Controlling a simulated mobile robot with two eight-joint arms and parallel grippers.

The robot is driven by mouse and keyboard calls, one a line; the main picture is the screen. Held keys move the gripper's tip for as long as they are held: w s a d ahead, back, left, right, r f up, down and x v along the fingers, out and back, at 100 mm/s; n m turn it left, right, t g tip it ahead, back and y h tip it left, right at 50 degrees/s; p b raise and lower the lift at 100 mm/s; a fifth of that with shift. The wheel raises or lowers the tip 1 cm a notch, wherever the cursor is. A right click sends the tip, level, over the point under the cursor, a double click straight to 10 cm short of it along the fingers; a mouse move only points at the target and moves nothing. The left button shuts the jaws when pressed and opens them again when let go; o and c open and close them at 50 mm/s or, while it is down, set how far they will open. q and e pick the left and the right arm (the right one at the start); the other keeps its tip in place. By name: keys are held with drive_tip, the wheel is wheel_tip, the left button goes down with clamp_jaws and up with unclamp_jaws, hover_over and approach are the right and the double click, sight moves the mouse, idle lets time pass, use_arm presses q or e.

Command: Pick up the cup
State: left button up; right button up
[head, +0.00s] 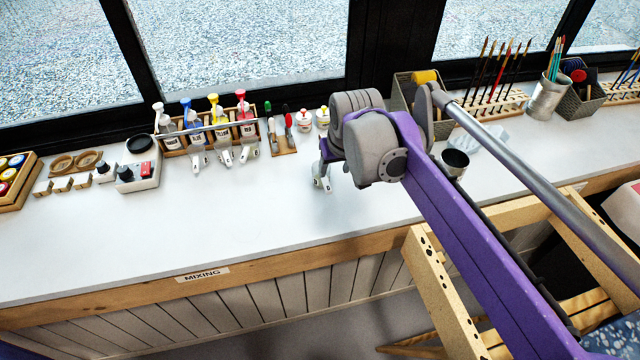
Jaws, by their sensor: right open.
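A small grey metal cup (456,164) with a dark inside stands on the white counter, just right of my right wrist and partly behind my purple arm. My right gripper (322,180) is over the counter, well left of the cup and apart from it. Its jaws are open; they are small and partly hidden by the wrist, and I see nothing held in them. My left gripper is not in view.
A rack of pump bottles (205,132) stands left of my right gripper. A brush can (547,98), a brush rack (490,106) and a woven basket (404,90) stand at the back right. The counter's front left (150,235) is clear.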

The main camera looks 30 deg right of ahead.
sight(326, 183)
drive_tip(key=x, duration=0.5)
drive_tip(key=shift+w+f+b, duration=0.1)
drive_tip(key=shift+w+b, duration=0.05)
drive_tip(key=shift+b, duration=0.15)
drive_tip(key=x, duration=0.5)
drive_tip(key=shift+w+a+f+b, duration=0.1)
drive_tip(key=shift+w+a+b, duration=0.05)
drive_tip(key=shift+a+b, duration=0.25)
clamp_jaws()
